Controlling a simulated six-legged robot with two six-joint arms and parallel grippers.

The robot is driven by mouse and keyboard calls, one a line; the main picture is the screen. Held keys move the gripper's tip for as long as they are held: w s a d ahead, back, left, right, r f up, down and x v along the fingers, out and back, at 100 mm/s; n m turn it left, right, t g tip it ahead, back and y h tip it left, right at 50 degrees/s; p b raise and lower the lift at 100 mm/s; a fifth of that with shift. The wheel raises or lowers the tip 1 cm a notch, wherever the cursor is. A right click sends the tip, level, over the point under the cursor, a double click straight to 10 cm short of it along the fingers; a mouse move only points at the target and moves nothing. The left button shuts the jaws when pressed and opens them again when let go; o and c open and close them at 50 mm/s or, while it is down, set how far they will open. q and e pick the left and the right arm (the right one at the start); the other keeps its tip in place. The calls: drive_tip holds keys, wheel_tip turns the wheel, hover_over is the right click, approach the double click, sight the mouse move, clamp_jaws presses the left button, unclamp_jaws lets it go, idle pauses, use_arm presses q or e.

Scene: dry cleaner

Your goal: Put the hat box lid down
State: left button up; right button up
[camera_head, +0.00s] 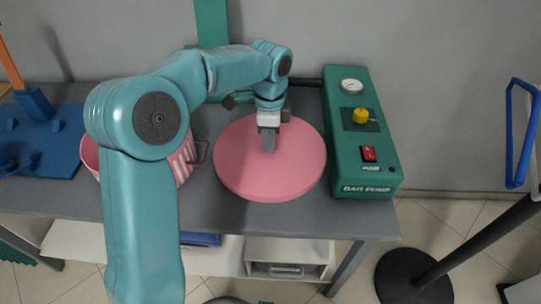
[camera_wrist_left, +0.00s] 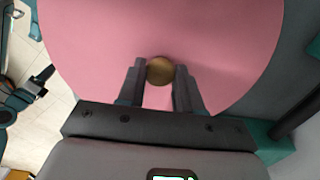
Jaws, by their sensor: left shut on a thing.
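The hat box lid (camera_head: 245,170) is a flat pink disc at the middle of the grey table in the head view. It looks level, and I cannot tell if it rests on the table or hangs just above it. My left gripper (camera_head: 269,143) points down over the lid's middle and is shut on its small round gold knob (camera_wrist_left: 160,70). In the left wrist view the lid (camera_wrist_left: 220,40) fills most of the picture, with the knob between the two dark fingers (camera_wrist_left: 159,86).
A green pump box (camera_head: 360,140) with a gauge stands close to the lid's right. A pink container with white stripes (camera_head: 184,162) stands to its left, partly hidden by my arm. The table's front edge (camera_head: 290,228) lies just before the lid.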

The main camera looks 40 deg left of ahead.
use_arm(q)
wheel_tip(320, 180, down, 6)
drive_tip(key=shift+r+b, duration=0.1)
drive_tip(key=shift+b, duration=0.2)
drive_tip(key=shift+r, duration=0.1)
drive_tip(key=shift+f, duration=0.25)
drive_tip(key=o, duration=1.1)
drive_tip(key=shift+c, duration=0.2)
drive_tip(key=shift+d+r, duration=0.1)
